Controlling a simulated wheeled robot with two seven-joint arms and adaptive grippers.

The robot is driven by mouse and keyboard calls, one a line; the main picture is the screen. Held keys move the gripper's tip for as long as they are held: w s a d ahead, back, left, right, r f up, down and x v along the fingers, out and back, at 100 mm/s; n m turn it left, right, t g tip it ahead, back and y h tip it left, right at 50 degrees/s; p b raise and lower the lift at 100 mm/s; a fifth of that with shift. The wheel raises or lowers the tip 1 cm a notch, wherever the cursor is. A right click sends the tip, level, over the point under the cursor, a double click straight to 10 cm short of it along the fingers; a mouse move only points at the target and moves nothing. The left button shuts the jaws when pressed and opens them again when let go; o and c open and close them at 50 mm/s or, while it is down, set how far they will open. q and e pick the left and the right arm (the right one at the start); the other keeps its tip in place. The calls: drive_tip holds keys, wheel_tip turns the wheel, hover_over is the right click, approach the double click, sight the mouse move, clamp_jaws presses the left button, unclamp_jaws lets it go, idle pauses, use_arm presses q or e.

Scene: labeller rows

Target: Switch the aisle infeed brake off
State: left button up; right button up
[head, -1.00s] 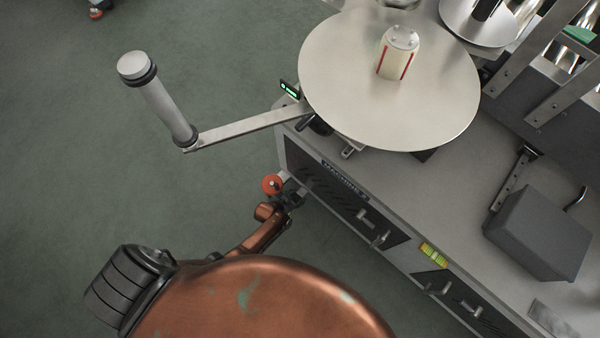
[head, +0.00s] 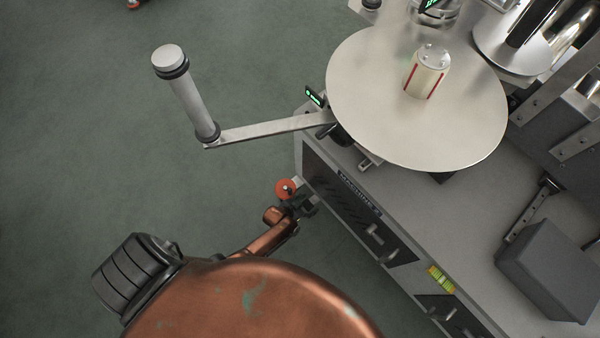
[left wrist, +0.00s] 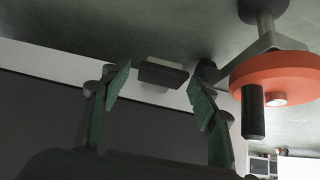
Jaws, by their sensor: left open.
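My left gripper (head: 304,203) is at the front-left corner of the labeller cabinet (head: 350,195), below the round platter, beside an orange disc (head: 286,189). In the left wrist view its green-padded fingers (left wrist: 160,85) are spread apart with nothing held. A small dark block on a pale mount (left wrist: 163,74) shows between and beyond the fingertips; I cannot tell whether it is the infeed brake switch, or its position. The orange disc with a black peg (left wrist: 272,80) is just right of the fingers. My right gripper is in neither view.
A metal arm with an upright roller (head: 190,95) sticks out left of the cabinet. A small green-lit display (head: 314,97) is at its base.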

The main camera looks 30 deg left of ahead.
use_arm(q)
drive_tip(key=v, duration=1.1)
drive_tip(key=shift+a, duration=0.1)
